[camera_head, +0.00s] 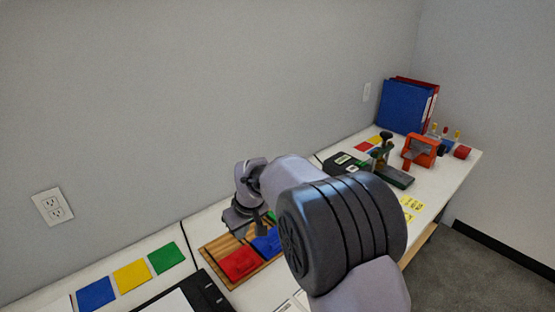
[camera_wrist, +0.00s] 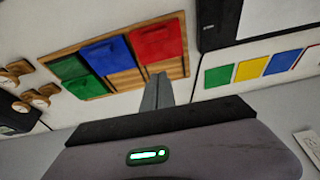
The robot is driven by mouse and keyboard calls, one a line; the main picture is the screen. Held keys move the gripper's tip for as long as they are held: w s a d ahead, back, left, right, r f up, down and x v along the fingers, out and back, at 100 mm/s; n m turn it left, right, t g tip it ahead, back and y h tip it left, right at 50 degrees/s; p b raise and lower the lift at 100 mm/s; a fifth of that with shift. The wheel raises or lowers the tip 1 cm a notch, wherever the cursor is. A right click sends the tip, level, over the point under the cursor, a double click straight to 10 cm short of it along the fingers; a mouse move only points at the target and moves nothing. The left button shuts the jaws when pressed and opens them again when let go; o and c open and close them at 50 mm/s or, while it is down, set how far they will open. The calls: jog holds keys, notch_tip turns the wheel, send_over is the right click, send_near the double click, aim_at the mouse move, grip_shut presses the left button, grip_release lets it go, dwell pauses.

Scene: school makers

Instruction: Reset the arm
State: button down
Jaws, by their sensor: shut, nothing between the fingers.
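My gripper (camera_head: 241,230) hangs at the end of my arm over the back part of the white table, above a wooden board. In the wrist view its fingers (camera_wrist: 157,88) are together with nothing between them. They point toward the board's edge, by the red and blue pieces. I cannot tell the exact height above the board. My arm is bent and its large dark joint fills the middle of the head view, hiding part of the table.
The wooden board (camera_head: 211,250) holds a red piece (camera_head: 240,264), a blue piece (camera_head: 267,243) and a green piece (camera_wrist: 98,91). Coloured squares (camera_head: 131,276) lie at left. An orange device (camera_head: 420,150) and blue binder (camera_head: 403,106) stand at far right. A wall runs behind the table.

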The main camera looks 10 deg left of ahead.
jog(key=s+d+r+m+t, duration=0.1)
jog(key=s+d+r+m, duration=0.2)
jog(key=d+r, duration=0.75)
jog(key=s+d+r+m+t, duration=0.1)
jog(key=s+d+r+m, duration=0.25)
jog(key=s+d, duration=0.25)
jog(key=s+d+r+m, duration=0.2)
jog(key=s+d+r, duration=0.2)
jog(key=s+d, duration=0.2)
jog(key=s+d+f+m, duration=0.1)
jog(key=s+d+m, duration=0.1)
jog(key=s, duration=0.5)
jog(key=s+d+f+m+t+h, duration=0.1)
jog(key=s+d+m, duration=0.2)
jog(key=s, duration=0.5)
jog(key=shift+d+f, duration=0.15)
jog(key=shift+d, duration=0.3)
